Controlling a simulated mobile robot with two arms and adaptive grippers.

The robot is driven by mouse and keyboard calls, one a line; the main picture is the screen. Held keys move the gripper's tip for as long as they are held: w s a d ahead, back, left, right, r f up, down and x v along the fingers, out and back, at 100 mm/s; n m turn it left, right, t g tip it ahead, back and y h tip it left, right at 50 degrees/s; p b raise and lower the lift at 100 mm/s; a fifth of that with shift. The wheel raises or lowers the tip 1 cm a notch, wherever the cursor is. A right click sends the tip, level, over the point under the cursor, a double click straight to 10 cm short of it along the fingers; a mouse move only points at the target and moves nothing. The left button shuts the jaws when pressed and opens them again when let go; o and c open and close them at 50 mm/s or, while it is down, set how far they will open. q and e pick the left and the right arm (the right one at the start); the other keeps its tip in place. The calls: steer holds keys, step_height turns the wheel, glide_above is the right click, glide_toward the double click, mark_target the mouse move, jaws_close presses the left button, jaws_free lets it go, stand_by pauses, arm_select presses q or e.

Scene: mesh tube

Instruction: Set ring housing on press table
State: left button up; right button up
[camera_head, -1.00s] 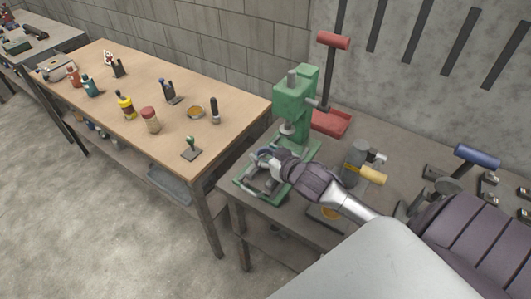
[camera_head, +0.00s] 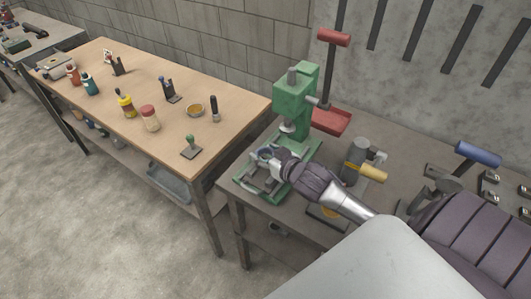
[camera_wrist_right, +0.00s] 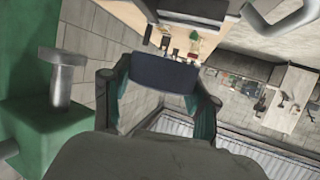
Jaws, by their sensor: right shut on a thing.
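The green press (camera_head: 293,105) stands on the grey bench, with its green base and table (camera_head: 250,186) low at its front. My right gripper (camera_head: 269,157) is at the front of the press, over the base and below the ram. It is shut on the ring housing, a small dark-blue piece (camera_wrist_right: 163,73) between the fingers in the right wrist view. In the head view only a bit of bluish rim shows at the fingertips. I cannot tell whether the housing touches the press table. My left gripper is not in view.
A wooden table (camera_head: 150,85) with bottles and small tools stands to the left, across a gap.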

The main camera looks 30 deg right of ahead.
steer(key=shift+f+b, duration=1.2)
steer(key=shift+f, duration=1.1)
stand_by(1.6)
steer(key=shift+s+f+p, duration=0.1)
steer(key=shift+f+p, duration=0.05)
steer(key=shift+p, duration=0.5)
stand_by(0.7)
steer(key=shift+p, duration=0.65)
stand_by(0.5)
steer(key=o, duration=1.5)
steer(key=shift+r, duration=0.2)
steer(key=v, duration=1.2)
